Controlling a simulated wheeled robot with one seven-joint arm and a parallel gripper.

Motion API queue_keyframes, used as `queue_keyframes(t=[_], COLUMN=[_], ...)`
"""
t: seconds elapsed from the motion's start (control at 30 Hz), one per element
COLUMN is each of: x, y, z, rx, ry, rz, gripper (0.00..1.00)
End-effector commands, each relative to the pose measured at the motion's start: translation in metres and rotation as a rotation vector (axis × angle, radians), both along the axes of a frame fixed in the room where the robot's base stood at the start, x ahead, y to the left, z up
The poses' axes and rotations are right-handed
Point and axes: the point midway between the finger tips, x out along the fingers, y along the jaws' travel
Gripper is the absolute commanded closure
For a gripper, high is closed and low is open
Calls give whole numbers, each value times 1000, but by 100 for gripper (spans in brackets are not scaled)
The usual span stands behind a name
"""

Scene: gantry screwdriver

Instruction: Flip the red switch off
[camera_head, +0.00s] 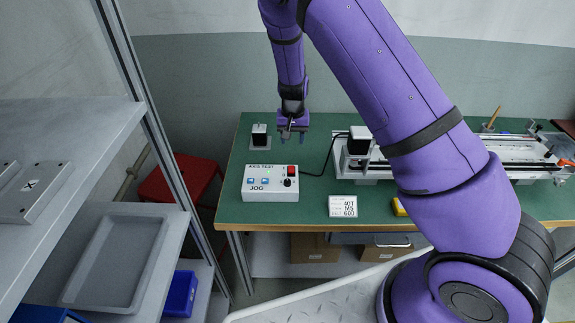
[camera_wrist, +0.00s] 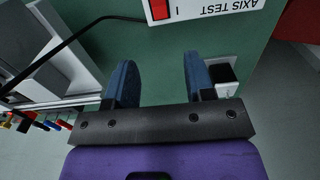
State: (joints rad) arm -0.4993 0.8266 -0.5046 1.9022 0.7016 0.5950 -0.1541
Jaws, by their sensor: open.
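The red switch (camera_head: 291,170) is at the top right of a white control box (camera_head: 262,192) labelled AXIS TEST and JOG, on the green table. In the wrist view the red switch (camera_wrist: 159,9) shows at the top edge, next to an "I" mark, with the rest of its box cut off. I cannot tell which way the switch is set. My gripper (camera_head: 292,138) is above the table behind the box, apart from the switch. In the wrist view the two blue fingers of my gripper (camera_wrist: 158,80) are spread with nothing between them.
A small black-and-white block (camera_head: 259,135) stands left of my gripper. A black cable (camera_head: 326,160) runs from the box to the gantry (camera_head: 362,180) at right. A white label block (camera_head: 343,206) lies near the front edge. Metal shelving (camera_head: 150,110) stands at left.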

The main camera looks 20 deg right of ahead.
Motion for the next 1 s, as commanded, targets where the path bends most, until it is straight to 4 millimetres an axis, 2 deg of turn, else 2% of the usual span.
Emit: queue_keyframes(t=[0.27,0.7,1.0], x=[1,1,1], y=[0,-1,0], z=[-24,-96,-114], rx=[-7,-8,-7], ry=[3,2,2], rz=[-1,0,0], gripper=[51,51,51])
